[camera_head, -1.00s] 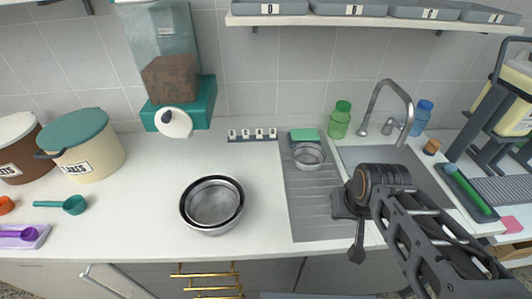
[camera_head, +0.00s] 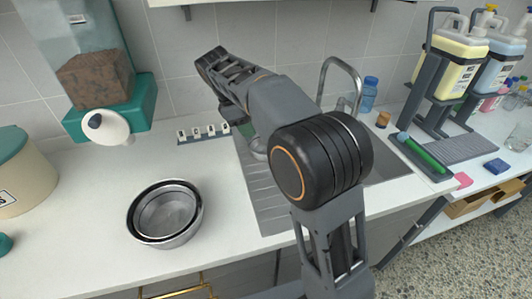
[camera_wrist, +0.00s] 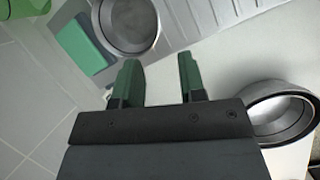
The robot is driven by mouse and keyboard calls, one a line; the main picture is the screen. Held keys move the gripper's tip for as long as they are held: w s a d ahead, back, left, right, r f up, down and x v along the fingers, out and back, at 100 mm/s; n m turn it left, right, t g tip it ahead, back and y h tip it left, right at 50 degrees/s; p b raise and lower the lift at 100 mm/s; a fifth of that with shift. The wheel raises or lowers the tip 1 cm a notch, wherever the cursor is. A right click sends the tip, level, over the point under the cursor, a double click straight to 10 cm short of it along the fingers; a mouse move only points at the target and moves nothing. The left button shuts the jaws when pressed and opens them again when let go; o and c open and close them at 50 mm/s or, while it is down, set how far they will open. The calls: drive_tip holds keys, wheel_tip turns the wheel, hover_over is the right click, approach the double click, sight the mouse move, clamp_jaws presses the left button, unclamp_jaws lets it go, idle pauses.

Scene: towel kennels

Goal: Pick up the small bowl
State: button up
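The small metal bowl (camera_head: 259,149) sits on the ribbed drainboard beside the sink, mostly hidden behind my arm in the head view. In the wrist view the small bowl (camera_wrist: 128,24) shows at the top, beside a green sponge (camera_wrist: 80,44). My gripper (camera_wrist: 158,70) is open, with two green-tipped fingers apart and nothing between them. The fingertips point toward the bowl's side of the picture, apart from it. The gripper's fingers are not clear in the head view. Larger nested metal bowls (camera_head: 168,213) stand on the counter at left; they also show in the wrist view (camera_wrist: 282,112).
A label strip (camera_head: 203,135) stands by the wall. A teal-based dispenser (camera_head: 110,120) with a white knob is at back left. The faucet (camera_head: 340,75) and a blue bottle (camera_head: 369,93) are behind my arm. Counter between nested bowls and drainboard is clear.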

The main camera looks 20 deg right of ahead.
drive_tip(key=shift+n, duration=0.3)
drive_tip(key=x, duration=0.4)
drive_tip(key=b+x, duration=0.1)
drive_tip(key=x, duration=0.4)
drive_tip(key=w+b+x, duration=0.1)
drive_tip(key=x, duration=0.4)
drive_tip(key=shift+a, duration=0.1)
drive_tip(key=shift+r, duration=0.1)
clamp_jaws()
